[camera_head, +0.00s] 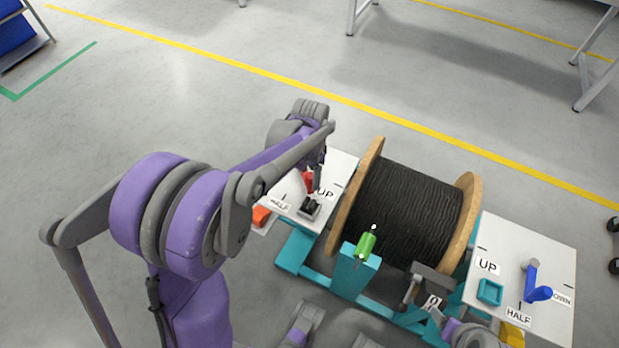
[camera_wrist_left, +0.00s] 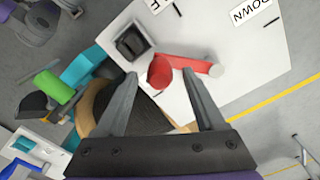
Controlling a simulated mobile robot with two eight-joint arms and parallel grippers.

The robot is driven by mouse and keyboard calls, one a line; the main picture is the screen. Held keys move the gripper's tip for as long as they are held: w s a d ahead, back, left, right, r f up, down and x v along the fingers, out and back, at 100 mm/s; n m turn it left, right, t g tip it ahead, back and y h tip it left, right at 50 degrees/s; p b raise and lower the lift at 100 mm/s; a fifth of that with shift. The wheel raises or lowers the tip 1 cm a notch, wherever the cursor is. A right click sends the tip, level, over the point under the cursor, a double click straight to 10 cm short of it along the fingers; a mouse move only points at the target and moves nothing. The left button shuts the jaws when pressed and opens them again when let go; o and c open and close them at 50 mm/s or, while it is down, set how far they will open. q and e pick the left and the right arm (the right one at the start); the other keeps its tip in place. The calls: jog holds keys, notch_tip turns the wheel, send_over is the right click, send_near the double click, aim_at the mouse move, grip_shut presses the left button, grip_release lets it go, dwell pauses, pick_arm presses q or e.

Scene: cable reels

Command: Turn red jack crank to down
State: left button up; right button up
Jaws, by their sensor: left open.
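The red jack crank (camera_head: 309,181) is on the white panel of the left stand. In the left wrist view, its arm (camera_wrist_left: 185,64) runs from a pale pivot to a red knob (camera_wrist_left: 160,72). The knob lies beside the black square socket, opposite the DOWN label (camera_wrist_left: 250,10). My left gripper (camera_wrist_left: 159,75) is open, with its fingers on either side of the knob in that view. I cannot tell whether they touch it. In the head view, my left arm partly hides the crank. A grey part by the reel's front seems to be my right gripper (camera_head: 428,295); its jaws are unclear.
A wooden reel of black cable (camera_head: 405,212) stands between the two panels on a teal frame (camera_head: 296,250). A green handle (camera_head: 366,244) is in front. The right panel has a blue crank (camera_head: 535,285). Floor behind the reel is clear.

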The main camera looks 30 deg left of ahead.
pick_arm(q)
notch_tip(320, 180, up, 7)
jog(key=shift+r+p, duration=0.2)
jog(key=shift+p, duration=0.35)
jog(key=shift+c, duration=0.2)
